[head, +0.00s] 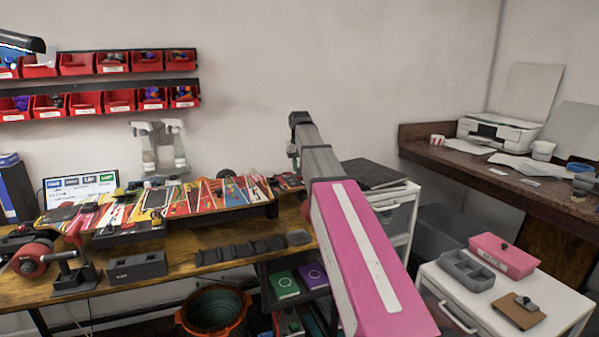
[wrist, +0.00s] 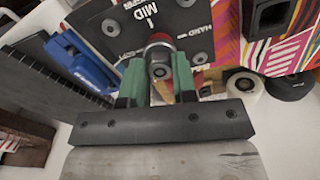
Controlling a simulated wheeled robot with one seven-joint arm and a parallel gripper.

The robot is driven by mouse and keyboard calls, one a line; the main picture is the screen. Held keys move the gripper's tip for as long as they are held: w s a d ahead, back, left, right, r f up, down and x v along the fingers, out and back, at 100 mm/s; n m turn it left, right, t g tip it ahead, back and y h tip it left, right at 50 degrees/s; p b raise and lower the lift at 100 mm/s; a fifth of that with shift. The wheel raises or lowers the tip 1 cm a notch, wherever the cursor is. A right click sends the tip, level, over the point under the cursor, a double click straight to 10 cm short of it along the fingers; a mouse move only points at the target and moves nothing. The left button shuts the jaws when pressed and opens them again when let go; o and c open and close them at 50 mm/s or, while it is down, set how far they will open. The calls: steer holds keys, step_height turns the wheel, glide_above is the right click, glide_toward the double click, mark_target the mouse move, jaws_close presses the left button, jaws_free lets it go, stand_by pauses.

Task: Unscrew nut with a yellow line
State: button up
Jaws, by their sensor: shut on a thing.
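In the wrist view, my gripper (wrist: 158,82) has its two green fingers closed on the sides of a round grey metal nut (wrist: 158,66). A red rim shows just above the nut, and I cannot make out a yellow line on it. The nut sits in front of a dark plate (wrist: 196,48) marked "MID" and "HARD", with small bolts in it. In the head view, my pink and grey arm reaches up over the right end of the workbench, and the gripper's fingers cannot be made out there.
The wooden workbench (head: 200,268) carries colourful boards (head: 225,190), a grey block (head: 137,267) and a red wheel (head: 33,259). Red bins (head: 77,65) hang on the wall. A white cabinet (head: 545,303) stands at right. In the wrist view, a blue tool (wrist: 85,62) lies left of the fingers.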

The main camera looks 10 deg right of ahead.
steer(key=n, duration=0.4)
steer(key=shift+n, duration=0.3)
steer(key=shift+r, duration=0.1)
steer(key=shift+r, duration=1.55)
steer(key=shift+r, duration=0.1)
step_height(320, 180, up, 7)
stand_by(0.5)
